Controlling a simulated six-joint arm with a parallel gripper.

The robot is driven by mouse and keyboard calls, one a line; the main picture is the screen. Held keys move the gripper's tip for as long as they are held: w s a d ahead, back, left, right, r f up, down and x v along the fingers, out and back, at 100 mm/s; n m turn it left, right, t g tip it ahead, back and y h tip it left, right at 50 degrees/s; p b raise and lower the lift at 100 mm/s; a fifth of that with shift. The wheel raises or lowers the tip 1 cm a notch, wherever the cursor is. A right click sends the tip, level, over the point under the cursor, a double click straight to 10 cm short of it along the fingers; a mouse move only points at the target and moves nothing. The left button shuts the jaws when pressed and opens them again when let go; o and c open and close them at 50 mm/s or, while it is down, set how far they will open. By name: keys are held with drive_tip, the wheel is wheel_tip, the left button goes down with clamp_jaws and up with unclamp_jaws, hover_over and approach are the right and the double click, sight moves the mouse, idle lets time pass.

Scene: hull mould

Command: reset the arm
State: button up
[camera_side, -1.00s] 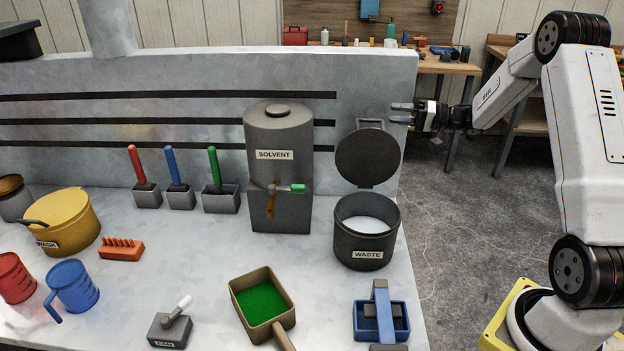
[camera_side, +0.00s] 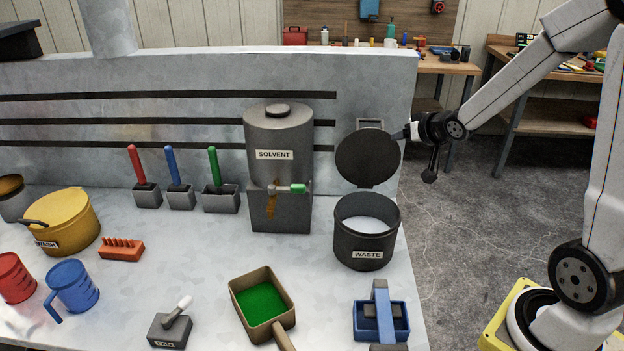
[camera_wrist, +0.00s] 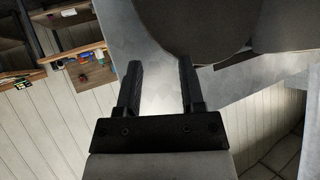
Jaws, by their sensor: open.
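My gripper (camera_side: 402,133) is at the right side of the work surface in the side view, by the raised round lid (camera_side: 367,158) of the waste bin (camera_side: 366,236). Its fingertips are at the lid's upper right edge in the picture; I cannot tell whether they touch it. In the wrist view my gripper (camera_wrist: 159,75) shows two dark fingers apart with nothing between them. A large dark grey round shape (camera_wrist: 205,25) lies just beyond the fingertips, probably the lid.
A grey solvent tank (camera_side: 279,140) with a green-handled tap stands left of the bin. A tan tray (camera_side: 245,287) holding green liquid and a blue tray (camera_side: 360,330) lie in front. The grey floor (camera_side: 460,240) right of the bench is clear.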

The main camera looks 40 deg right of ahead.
drive_tip(key=s+a+f+n+g+y, duration=0.1)
drive_tip(key=s+a+f+n+g, duration=0.2)
drive_tip(key=s+a, duration=0.3)
drive_tip(key=s+a+f+n+g+y, duration=0.2)
drive_tip(key=s+a+f+g, duration=0.3)
drive_tip(key=a, duration=0.8)
drive_tip(key=s, duration=0.2)
drive_tip(key=shift+s+n, duration=0.3)
drive_tip(key=shift+n, duration=0.1)
